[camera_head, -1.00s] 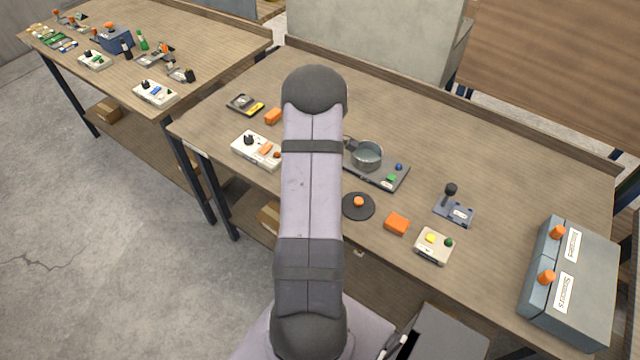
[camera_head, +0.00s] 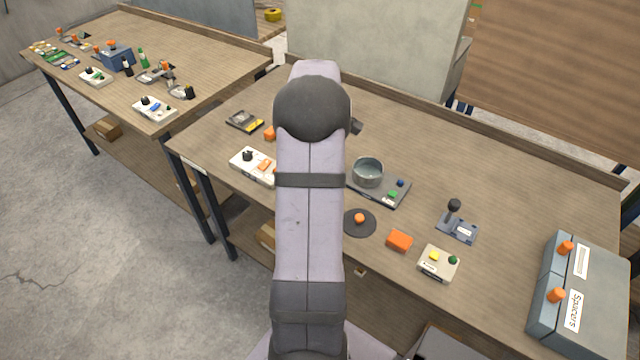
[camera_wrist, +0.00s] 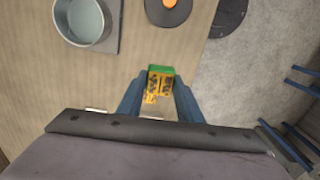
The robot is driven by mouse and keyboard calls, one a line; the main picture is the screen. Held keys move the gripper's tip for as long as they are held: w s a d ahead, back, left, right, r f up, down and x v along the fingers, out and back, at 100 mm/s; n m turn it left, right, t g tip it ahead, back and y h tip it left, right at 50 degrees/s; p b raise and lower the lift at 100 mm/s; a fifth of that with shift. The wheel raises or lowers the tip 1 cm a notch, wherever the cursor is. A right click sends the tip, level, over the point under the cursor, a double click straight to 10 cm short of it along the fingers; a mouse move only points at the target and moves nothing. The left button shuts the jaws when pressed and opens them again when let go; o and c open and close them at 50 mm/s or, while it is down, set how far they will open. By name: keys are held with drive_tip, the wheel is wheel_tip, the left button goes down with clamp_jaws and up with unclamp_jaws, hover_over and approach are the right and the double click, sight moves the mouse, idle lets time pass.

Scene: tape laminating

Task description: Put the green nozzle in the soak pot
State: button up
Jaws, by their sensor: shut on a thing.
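The soak pot (camera_head: 368,172) is a round grey metal pot. It stands on a dark base plate (camera_head: 372,197) with a green and a blue button. In the wrist view the pot (camera_wrist: 86,20) is at the upper left, apart from my gripper. My gripper (camera_wrist: 160,85) is shut on a small green piece with a yellow-and-black patterned face, which I take as the green nozzle (camera_wrist: 161,71). The piece shows between the two blue fingers, to the lower right of the pot. In the head view my arm hides the gripper and the piece.
A black disc with an orange knob (camera_head: 359,221), an orange block (camera_head: 399,240) and a button box (camera_head: 438,263) lie near the front edge. A joystick (camera_head: 457,222) and a grey cabinet (camera_head: 575,295) stand to the right. A white switch box (camera_head: 252,166) is left of my arm.

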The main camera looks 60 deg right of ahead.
drive_tip(key=shift+s+r, duration=0.1)
drive_tip(key=shift+r, duration=0.45)
drive_tip(key=shift+s+d+r+p, duration=0.15)
drive_tip(key=shift+s+r+p, duration=0.1)
drive_tip(key=shift+p, duration=0.2)
drive_tip(key=shift+s+r+p, duration=0.15)
drive_tip(key=shift+s+p, duration=0.15)
drive_tip(key=shift+p, duration=0.2)
drive_tip(key=s+d+f+m+p, duration=0.1)
drive_tip(key=s+f+m+p, duration=0.15)
drive_tip(key=s+p, duration=0.25)
drive_tip(key=d+p, duration=0.1)
drive_tip(key=d, duration=0.2)
drive_tip(key=s+d+f+p, duration=0.1)
drive_tip(key=d+p, duration=0.1)
drive_tip(key=d, duration=0.2)
drive_tip(key=d+p, duration=0.1)
drive_tip(key=d, duration=0.2)
drive_tip(key=shift+s+d+f+p, duration=0.2)
drive_tip(key=shift+d+p, duration=0.15)
drive_tip(key=w+d+r+n, duration=0.1)
drive_tip(key=d+r, duration=0.2)
drive_tip(key=r, duration=0.1)
drive_tip(key=shift+d+r+n, duration=0.3)
drive_tip(key=shift+r+n, duration=0.05)
